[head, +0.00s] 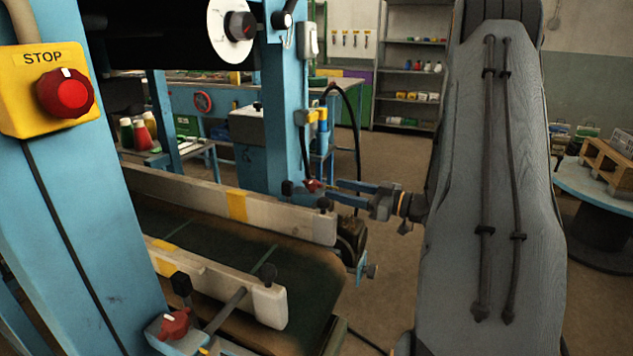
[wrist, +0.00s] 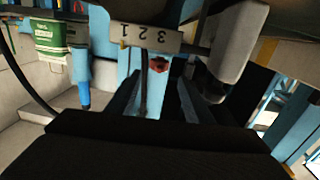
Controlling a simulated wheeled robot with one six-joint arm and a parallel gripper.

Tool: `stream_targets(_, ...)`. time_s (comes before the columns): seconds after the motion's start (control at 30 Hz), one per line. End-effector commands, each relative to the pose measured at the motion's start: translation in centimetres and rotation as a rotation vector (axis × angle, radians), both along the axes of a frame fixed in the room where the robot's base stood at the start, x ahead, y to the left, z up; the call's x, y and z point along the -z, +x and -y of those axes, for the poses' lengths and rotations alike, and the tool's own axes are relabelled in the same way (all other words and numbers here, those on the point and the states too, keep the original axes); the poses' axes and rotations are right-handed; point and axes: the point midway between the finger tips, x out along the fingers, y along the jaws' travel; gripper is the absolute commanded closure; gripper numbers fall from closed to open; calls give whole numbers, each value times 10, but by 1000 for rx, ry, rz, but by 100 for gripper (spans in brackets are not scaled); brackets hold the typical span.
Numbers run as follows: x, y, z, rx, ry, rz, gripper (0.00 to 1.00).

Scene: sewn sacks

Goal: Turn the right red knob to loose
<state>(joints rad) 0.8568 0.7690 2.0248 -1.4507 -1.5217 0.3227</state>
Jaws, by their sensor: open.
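The right red knob (head: 313,185) is small and sits at the foot of the far blue post in the head view. In the wrist view the red knob (wrist: 157,66) appears just beyond and between the fingertips. My gripper (head: 329,189) reaches in from the right, with its tips close to the knob. The wrist view shows its two fingers (wrist: 158,84) apart with a gap between them. I cannot tell whether they touch the knob. A second red knob (head: 174,323) with a pale pointer mark sits at the near guide rail, away from my gripper.
A dark conveyor belt (head: 215,248) runs between two pale guide rails (head: 285,219). A yellow box with a red STOP button (head: 65,92) is on the near blue post. A black cable (head: 357,130) loops above my gripper. A plate marked 3 2 1 (wrist: 145,37) is near the knob.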

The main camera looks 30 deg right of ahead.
Motion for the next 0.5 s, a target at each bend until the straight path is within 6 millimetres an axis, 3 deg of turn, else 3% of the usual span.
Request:
stream_targets(0.17,0,8,-3,8,26,-9,53)
stream_targets(0.5,0,50,-31,7,23,-8,53)
